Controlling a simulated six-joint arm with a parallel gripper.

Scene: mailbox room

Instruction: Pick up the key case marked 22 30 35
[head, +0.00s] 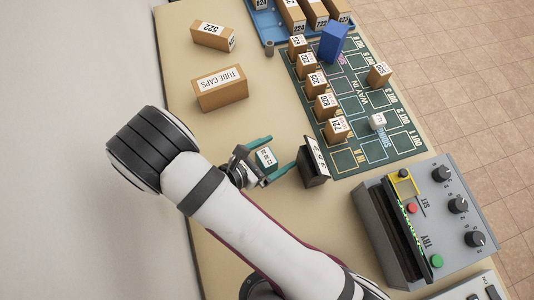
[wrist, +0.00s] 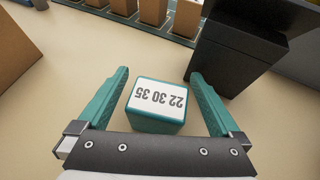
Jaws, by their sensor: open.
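The key case (head: 266,159) is a small teal block with a white label on top. In the wrist view the key case (wrist: 157,104) reads 22 30 35, upside down. It stands on the tan table between the two teal fingers of my gripper (head: 272,155). In the wrist view my gripper (wrist: 160,95) is open, one finger on each side of the case, with a gap at both sides. The gap to the right finger looks narrow near the case's edge. Whether the case's underside is fully on the table is hidden.
A black block with a white label (head: 315,162) stands close beside the right finger. A green mat (head: 350,115) holds several brown blocks. A grey control box (head: 425,215) is at the right.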

